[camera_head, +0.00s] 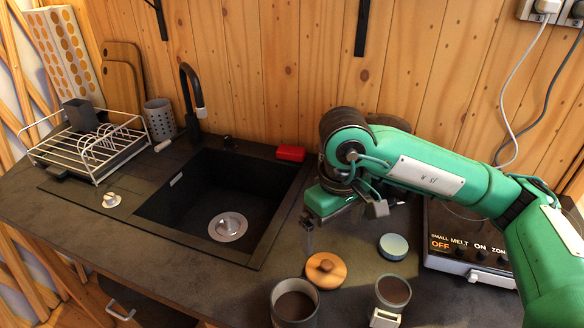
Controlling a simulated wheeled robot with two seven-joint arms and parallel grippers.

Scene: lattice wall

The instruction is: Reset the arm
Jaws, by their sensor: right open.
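My right arm is green and comes in from the right edge, bent down over the counter. My right gripper (343,214) is open, above the counter just right of the sink. Its fingers point down, with nothing visible between them. A round wooden lid (326,270) lies on the counter below and in front of the gripper. My left gripper and arm are not in view.
A dark mug (294,303) and another cup (392,292) stand at the front edge. A blue-topped round tin (393,246) and a hot plate (470,247) lie right. The sink (205,195), red block (290,153) and dish rack (88,146) are left.

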